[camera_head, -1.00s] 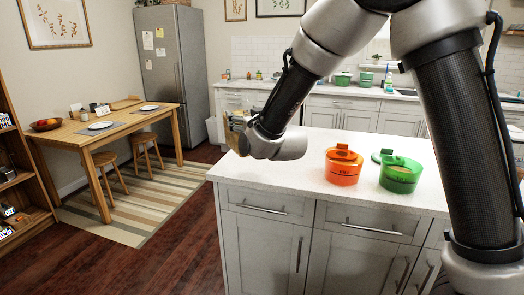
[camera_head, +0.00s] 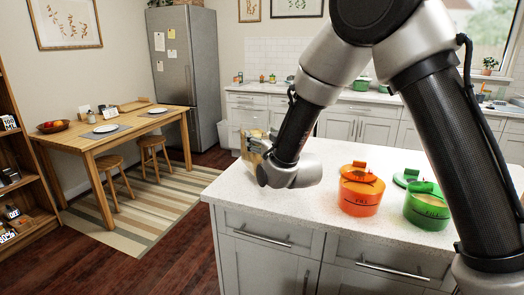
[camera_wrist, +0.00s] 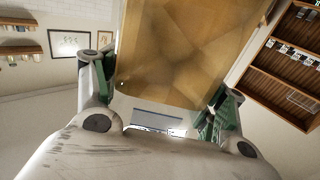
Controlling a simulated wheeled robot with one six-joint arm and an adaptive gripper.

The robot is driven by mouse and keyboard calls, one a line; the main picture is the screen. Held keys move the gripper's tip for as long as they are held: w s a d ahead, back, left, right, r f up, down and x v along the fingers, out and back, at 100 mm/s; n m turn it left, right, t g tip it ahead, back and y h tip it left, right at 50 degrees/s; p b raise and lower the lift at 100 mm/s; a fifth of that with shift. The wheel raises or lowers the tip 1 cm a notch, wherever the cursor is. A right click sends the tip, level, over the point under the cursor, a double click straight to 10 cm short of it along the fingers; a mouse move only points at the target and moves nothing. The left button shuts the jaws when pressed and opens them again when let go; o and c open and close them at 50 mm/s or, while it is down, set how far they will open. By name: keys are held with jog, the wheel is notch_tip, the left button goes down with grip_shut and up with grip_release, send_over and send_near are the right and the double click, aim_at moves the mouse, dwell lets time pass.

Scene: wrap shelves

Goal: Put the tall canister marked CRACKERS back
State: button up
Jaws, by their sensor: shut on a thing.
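A canister (camera_wrist: 185,50) with tan-gold, see-through-looking walls fills the upper middle of the wrist view. The two fingers of my gripper (camera_wrist: 160,103) are on either side of it, shut on it. In the head view the canister (camera_head: 250,139) is a small tan and clear shape beyond the end of my arm, above or past the left end of the island. My arm hides part of it and the fingers there. No CRACKERS marking can be read on it.
On the island counter (camera_head: 250,184) stand an orange container (camera_head: 361,190) and a green open container (camera_head: 428,208). A wooden table (camera_head: 75,141) with plates and stools is at left. An open shelf unit (camera_head: 20,190) is at the left edge; wooden shelves (camera_wrist: 290,62) show at right in the wrist view.

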jog(key=shift+f, duration=1.7)
jog(key=o, duration=1.6)
jog(key=shift+f, duration=0.15)
